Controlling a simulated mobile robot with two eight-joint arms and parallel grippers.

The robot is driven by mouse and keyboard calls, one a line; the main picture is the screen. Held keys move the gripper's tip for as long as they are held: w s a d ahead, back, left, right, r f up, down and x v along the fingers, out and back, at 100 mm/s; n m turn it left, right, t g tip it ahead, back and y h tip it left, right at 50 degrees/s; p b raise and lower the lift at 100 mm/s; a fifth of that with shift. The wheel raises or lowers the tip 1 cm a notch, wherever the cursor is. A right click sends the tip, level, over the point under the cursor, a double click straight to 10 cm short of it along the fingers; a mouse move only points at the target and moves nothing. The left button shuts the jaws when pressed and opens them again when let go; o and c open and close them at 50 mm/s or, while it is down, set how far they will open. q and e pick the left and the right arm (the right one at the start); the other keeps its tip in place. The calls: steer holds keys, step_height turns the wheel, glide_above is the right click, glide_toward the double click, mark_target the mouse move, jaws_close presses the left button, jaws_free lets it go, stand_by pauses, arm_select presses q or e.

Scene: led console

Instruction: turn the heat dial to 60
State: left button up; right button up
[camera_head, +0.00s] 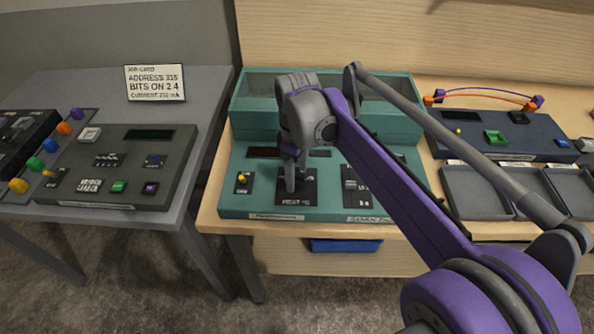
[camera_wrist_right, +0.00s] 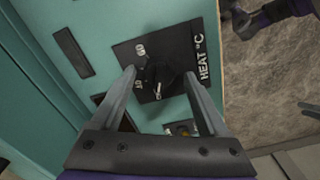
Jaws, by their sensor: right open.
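The heat dial (camera_wrist_right: 163,73) is a black round knob on a black square plate marked "HEAT °C", on the teal console (camera_head: 236,199). In the right wrist view a "60" mark is printed beside it and a small light mark sits on the knob's lower side. My right gripper (camera_wrist_right: 160,77) is open, with one finger on either side of the dial; I cannot tell whether they touch it. In the head view the right gripper (camera_head: 291,187) points down over the heat plate (camera_head: 297,202) and mostly hides the dial. My left gripper is not in the head view.
A yellow-tipped switch (camera_head: 243,178) is left of the heat plate, and a slider panel (camera_head: 355,186) is right of it. A job card (camera_head: 155,83) stands on the grey table at left, behind a dark console (camera_head: 105,165). Grey trays (camera_head: 478,190) lie at right.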

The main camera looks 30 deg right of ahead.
jaws_close()
